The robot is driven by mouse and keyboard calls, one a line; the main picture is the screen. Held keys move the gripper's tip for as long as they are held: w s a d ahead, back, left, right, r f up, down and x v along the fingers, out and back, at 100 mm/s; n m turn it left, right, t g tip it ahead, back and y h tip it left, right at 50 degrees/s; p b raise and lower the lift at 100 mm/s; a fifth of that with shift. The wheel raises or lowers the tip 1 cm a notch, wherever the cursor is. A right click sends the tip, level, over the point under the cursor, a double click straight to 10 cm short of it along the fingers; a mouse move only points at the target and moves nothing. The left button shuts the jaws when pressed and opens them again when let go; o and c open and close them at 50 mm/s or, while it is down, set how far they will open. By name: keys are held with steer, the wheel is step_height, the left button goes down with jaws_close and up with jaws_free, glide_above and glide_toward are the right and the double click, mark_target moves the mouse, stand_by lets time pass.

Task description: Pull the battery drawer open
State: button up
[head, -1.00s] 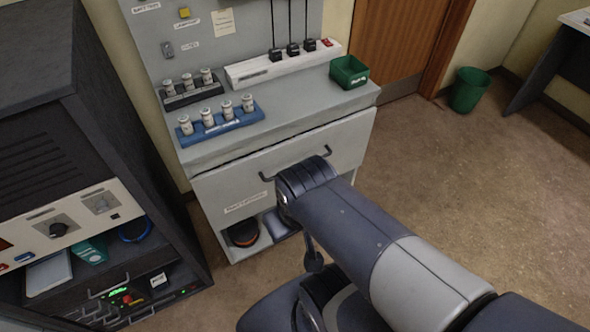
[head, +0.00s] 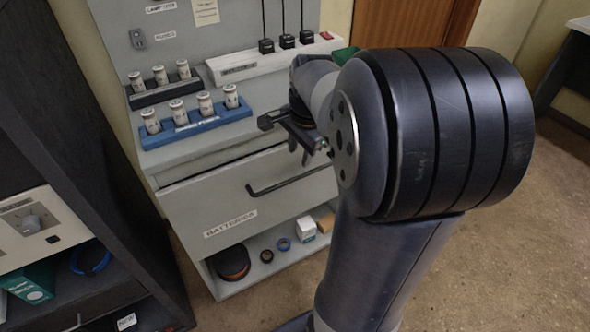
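The battery drawer (head: 235,208) is a wide grey front with a "BATTERIES" label at its lower left, under the workbench top. It looks shut, with only a thin dark gap along its top edge. Its dark bar handle (head: 280,186) runs across the upper right of the front, and its right end is hidden behind my arm. My gripper (head: 308,153) is just above the handle in the picture, pointing down, and looks apart from it. Its fingers are small and partly covered by my arm, so their opening is unclear.
On the bench top (head: 200,158) stand a blue rack (head: 196,131) and a black rack (head: 160,94) of batteries, left of my gripper. A white charger strip (head: 240,70) lies behind. An open shelf (head: 240,288) below holds tape rolls and a box. A dark cabinet (head: 60,140) stands left.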

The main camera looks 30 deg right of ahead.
mark_target(299, 176)
steer(key=w+d+f+b, duration=0.1)
steer(key=f, duration=0.3)
steer(key=w+d+f+m+b, duration=0.1)
steer(key=w+f, duration=0.1)
steer(key=f, duration=0.2)
steer(key=w+d+f+m+b, duration=0.1)
steer(key=f, duration=0.3)
steer(key=shift+w+f, duration=0.35)
steer(key=shift+f, duration=0.05)
jaws_close()
